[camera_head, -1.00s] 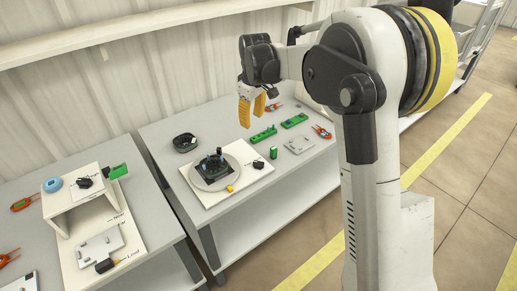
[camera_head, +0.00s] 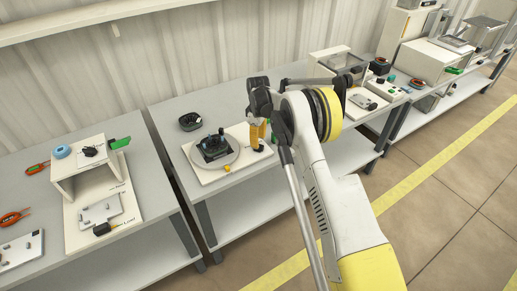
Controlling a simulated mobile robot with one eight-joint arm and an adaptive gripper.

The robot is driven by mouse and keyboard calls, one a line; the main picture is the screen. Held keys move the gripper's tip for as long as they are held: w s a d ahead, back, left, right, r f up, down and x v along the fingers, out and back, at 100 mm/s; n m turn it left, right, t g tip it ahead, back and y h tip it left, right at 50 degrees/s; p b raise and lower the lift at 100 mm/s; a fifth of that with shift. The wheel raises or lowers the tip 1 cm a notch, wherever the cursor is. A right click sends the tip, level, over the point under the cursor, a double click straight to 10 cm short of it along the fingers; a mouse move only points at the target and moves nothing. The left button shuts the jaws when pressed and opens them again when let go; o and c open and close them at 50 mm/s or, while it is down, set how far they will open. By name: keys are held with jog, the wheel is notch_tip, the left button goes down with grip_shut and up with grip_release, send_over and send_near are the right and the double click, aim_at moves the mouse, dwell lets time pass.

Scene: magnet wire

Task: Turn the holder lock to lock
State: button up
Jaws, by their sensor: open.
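A white board (camera_head: 203,178) lies on the middle table and carries a round grey plate (camera_head: 232,160) with a black fixture (camera_head: 214,147) on it. A small black part (camera_head: 260,149), possibly the holder lock, sits at the board's right side. My gripper (camera_head: 257,149) points down with its yellow fingers right over this part. The fingers partly cover it, and I cannot tell whether they touch it. My gripper is open. The lock's exact turn position is too small to read.
A yellow knob (camera_head: 227,169) is at the board's front edge. A dark bowl (camera_head: 190,122) stands behind the board. The left table holds a white stand (camera_head: 77,178) and a grey plate (camera_head: 100,210). More equipment tables stand to the right.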

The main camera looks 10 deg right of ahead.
jog(key=shift+f+b, duration=0.4)
jog(key=shift+f, duration=1.4)
grip_shut()
jog(key=shift+m, duration=0.4)
jog(key=m, duration=0.2)
jog(key=shift+m, duration=0.4)
jog(key=m, duration=0.3)
jog(key=shift+m+b, duration=0.3)
jog(key=shift+b, duration=0.1)
jog(key=m, duration=0.6)
jog(key=shift+m, duration=0.3)
